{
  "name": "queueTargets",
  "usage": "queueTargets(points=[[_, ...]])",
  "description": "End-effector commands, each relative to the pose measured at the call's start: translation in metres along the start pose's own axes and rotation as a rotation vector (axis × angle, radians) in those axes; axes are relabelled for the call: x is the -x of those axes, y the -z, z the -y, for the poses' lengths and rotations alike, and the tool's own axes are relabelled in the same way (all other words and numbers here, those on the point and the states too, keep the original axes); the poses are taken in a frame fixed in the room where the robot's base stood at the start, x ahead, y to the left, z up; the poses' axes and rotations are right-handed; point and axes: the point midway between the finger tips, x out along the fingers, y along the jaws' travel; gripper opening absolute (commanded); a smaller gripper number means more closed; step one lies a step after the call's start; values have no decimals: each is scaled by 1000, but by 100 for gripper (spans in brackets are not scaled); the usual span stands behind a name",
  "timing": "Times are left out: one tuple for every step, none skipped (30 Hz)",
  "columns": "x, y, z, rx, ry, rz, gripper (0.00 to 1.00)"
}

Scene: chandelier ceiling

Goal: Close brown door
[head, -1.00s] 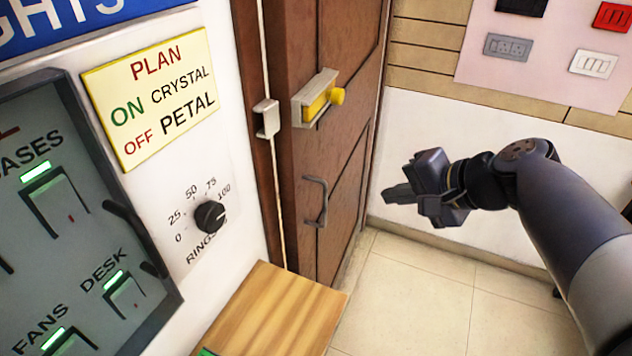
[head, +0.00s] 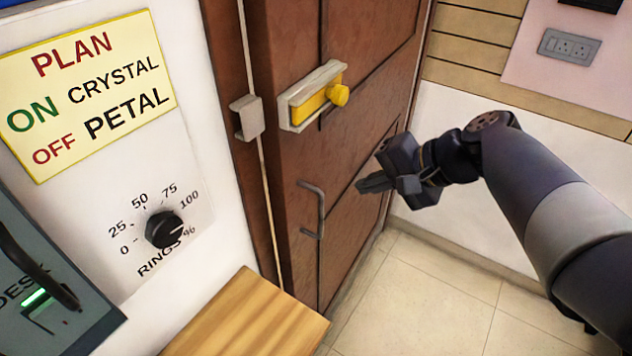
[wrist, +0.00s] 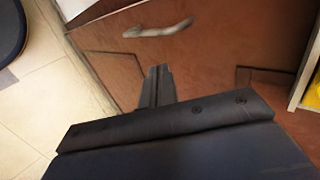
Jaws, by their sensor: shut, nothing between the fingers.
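The brown door (head: 355,140) stands beside its brown frame, with a thin pale gap along its left edge. It carries a yellow sliding bolt (head: 315,103) in a pale housing and a grey bar handle (head: 314,210). A pale catch (head: 248,118) sits on the frame, apart from the bolt. My gripper (head: 360,186) is shut and empty, right of the handle and in front of the door panel. In the wrist view, my closed fingertips (wrist: 158,72) point toward the door face (wrist: 215,65), below the handle (wrist: 158,29). Whether they touch the door is unclear.
A wooden ledge (head: 250,322) juts out at the lower left of the door. The left wall holds a rotary dial (head: 164,229) and a plan sign (head: 88,92). A socket (head: 569,46) is on the right wall. Tiled floor (head: 420,300) is clear at the lower right.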

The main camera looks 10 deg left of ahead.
Motion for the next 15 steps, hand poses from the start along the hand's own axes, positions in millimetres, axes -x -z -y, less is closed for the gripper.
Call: queueTargets(points=[[-10,-2,0,0,-2,6,0],[-15,-2,0,0,-1,7,0],[-24,-2,0,1,-2,8,0],[-31,-1,0,1,-2,7,0],[-38,-2,0,1,-3,8,0],[-47,-2,0,-1,-3,8,0],[-53,-2,0,0,-2,7,0],[-60,-2,0,-1,-3,7,0],[-68,-2,0,0,-3,7,0],[-75,-1,0,0,-2,6,0],[-81,-2,0,0,-2,7,0],[-88,-2,0,0,-3,6,0],[-89,-1,6,2,-2,4,0],[-92,-1,10,3,-1,4,0],[-96,-1,14,3,-1,4,0]])
